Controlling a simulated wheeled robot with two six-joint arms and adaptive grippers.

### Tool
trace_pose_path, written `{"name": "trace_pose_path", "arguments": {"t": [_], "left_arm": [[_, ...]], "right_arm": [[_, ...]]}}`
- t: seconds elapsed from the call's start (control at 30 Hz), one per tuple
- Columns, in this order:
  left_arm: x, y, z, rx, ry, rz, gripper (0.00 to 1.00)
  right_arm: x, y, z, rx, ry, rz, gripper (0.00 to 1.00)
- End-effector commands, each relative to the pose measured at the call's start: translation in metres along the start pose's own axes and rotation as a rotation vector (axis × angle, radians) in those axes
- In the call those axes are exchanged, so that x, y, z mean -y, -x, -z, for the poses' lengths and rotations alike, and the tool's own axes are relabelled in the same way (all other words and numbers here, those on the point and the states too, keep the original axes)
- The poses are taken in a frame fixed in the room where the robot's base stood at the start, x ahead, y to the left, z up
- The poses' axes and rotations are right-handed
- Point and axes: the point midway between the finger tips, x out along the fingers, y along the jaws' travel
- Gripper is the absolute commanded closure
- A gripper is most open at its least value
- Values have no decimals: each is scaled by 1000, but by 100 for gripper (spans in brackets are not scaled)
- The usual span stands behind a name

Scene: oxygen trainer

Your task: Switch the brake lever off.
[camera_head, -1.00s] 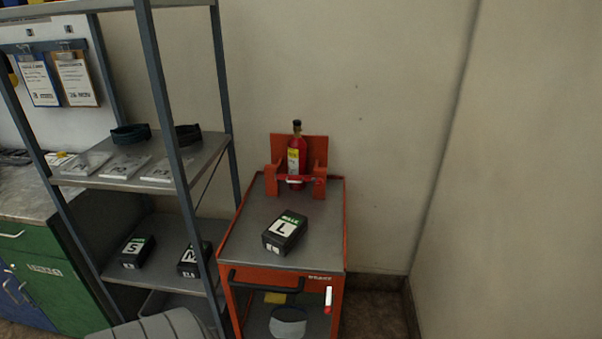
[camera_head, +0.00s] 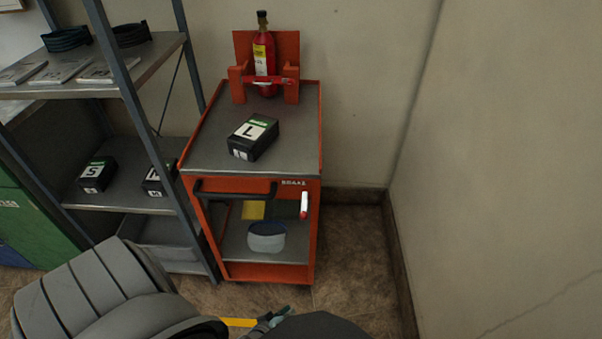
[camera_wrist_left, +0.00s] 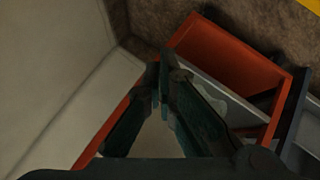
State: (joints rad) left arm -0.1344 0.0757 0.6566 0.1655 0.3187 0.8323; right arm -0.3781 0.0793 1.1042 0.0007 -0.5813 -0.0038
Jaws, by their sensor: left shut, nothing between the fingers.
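The brake lever (camera_head: 304,205) is a small white handle with a red tip. It hangs down at the front right of the orange cart (camera_head: 252,271), below the word BRAKE. My left gripper (camera_head: 270,320) is at the bottom of the head view, low in front of the cart and partly hidden by my arm. In the left wrist view its dark fingers (camera_wrist_left: 157,88) are closed together and empty, with the orange cart behind them. The lever cannot be made out in the wrist view. My right gripper is not in view.
A black box marked L (camera_head: 253,137) and a red bottle in a holder (camera_head: 264,55) stand on the cart top. A black push handle (camera_head: 235,189) is left of the lever. A metal shelf (camera_head: 125,200) stands left. Floor is free to the right.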

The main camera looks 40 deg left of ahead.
Motion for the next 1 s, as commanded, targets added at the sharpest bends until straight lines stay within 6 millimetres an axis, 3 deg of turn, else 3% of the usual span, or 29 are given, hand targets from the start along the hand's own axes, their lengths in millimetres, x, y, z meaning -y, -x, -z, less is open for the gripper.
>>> {"name": "trace_pose_path", "arguments": {"t": [0.03, 0.1, 0.2, 0.33, 0.4, 0.5, 0.87, 1.0], "left_arm": [[-9, -64, 6, -131, 268, -159, 100], [-47, -94, 50, -270, 687, -451, 100], [-79, -102, 103, -329, 1188, -918, 100], [-91, -80, 143, -228, 1571, -1452, 100], [-92, -67, 153, -154, 1665, -1641, 100], [-93, -54, 161, -86, 1719, -1782, 100], [-97, -48, 166, -70, 1728, -1802, 100], [-102, -49, 178, -70, 1725, -1802, 100]], "right_arm": [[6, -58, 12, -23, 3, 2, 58], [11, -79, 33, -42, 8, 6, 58], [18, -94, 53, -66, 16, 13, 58], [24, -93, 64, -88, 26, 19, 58], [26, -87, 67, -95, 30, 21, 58], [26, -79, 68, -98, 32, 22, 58], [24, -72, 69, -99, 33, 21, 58], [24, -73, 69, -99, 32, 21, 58]]}}
